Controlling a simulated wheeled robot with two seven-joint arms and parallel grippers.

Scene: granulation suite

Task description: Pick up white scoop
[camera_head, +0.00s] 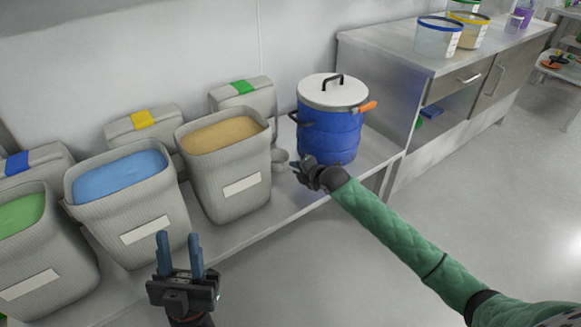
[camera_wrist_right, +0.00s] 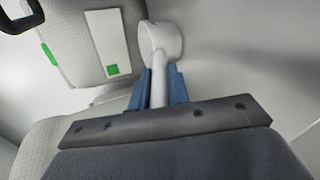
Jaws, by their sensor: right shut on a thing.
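The white scoop (camera_wrist_right: 160,42) shows in the right wrist view, its handle between the blue fingers of my right gripper (camera_wrist_right: 160,88). The gripper is shut on the handle, with the round head beyond the fingertips. In the head view, my right gripper (camera_head: 299,168) is in front of the blue pot, and the pale scoop (camera_head: 279,160) shows just left of it, beside the bin of tan powder. My left gripper (camera_head: 179,250) is open and empty, in front of the bins near the bottom of the view.
Bins of green, blue (camera_head: 120,175) and tan powder (camera_head: 222,135) line the bench. A blue pot (camera_head: 330,135) with a white lid stands close to my right gripper. A cabinet (camera_head: 400,50) with tubs stands at right. The floor in front is clear.

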